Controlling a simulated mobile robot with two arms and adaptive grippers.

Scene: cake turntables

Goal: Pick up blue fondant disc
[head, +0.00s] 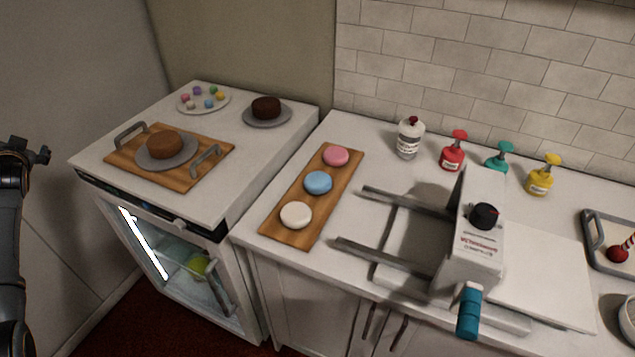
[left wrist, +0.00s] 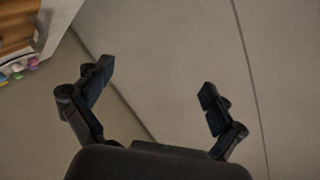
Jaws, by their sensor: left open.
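The blue fondant disc (head: 318,182) lies on a long wooden board (head: 280,226) on the white counter. A pink disc (head: 336,156) is behind it and a white disc (head: 296,215) in front of it, all apart. My left gripper (head: 28,152) is at the far left edge of the head view, well away from the discs. In the left wrist view my left gripper (left wrist: 156,84) has its fingers spread with nothing between them, facing a plain wall. My right gripper is not in view.
A sheeter machine (head: 472,235) with two rails stands right of the board. Behind are a bottle (head: 410,140) and red (head: 453,152), green (head: 498,157) and yellow (head: 541,178) pump bottles. At left, a cake board (head: 122,158) and a plate of coloured balls (head: 216,94) are on the oven top.

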